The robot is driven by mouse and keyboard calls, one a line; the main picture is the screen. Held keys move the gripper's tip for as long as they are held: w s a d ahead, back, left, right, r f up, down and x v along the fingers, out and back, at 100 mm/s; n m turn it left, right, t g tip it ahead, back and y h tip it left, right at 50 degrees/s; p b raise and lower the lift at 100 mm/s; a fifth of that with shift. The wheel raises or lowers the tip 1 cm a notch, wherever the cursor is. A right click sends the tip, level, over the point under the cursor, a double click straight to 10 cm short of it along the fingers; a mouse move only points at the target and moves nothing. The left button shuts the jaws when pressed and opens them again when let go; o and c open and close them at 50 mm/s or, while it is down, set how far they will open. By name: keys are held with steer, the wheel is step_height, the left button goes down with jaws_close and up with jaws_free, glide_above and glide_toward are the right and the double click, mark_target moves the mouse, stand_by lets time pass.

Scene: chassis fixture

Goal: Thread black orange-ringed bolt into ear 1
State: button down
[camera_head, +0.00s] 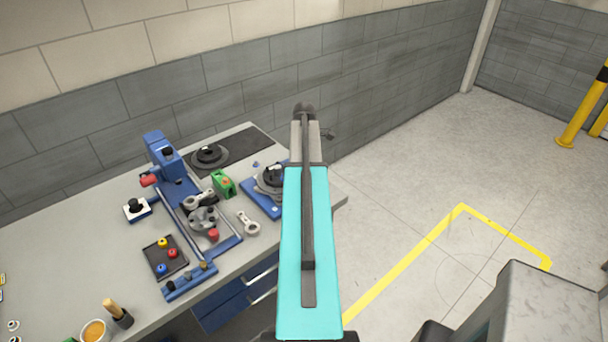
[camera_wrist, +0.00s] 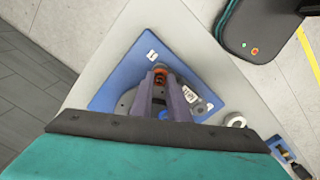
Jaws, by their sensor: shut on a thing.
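The blue fixture plate (camera_head: 262,203) lies at the bench's right end, partly hidden by my teal arm in the head view. A round grey part with a dark top (camera_head: 272,178) sits on it. In the wrist view the plate (camera_wrist: 190,68) fills the middle, with a white "1" label by its upper corner. My gripper (camera_wrist: 161,78) is over the grey part (camera_wrist: 126,104), its fingers shut on the orange-ringed bolt (camera_wrist: 160,71). Only the bolt's orange end shows clearly at the fingertips. Its shank and the ear are hidden, so I cannot tell whether they touch.
Left of the plate are a green block (camera_head: 223,184), a metal connecting rod (camera_head: 248,223) and a blue vise-like stand (camera_head: 164,158). A dark tray (camera_head: 165,257) holds coloured pieces. A black disc (camera_head: 208,157) lies behind. The wall runs along the bench's back.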

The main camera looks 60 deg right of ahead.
steer(key=shift+s+a+f+m, duration=0.1)
steer(key=shift+m, duration=0.5)
steer(key=shift+a+f+m, duration=0.1)
steer(key=shift+m, duration=0.5)
steer(key=shift+m, duration=1.7)
steer(key=shift+m, duration=1.7)
steer(key=shift+f+m, duration=0.1)
steer(key=shift+m, duration=1.7)
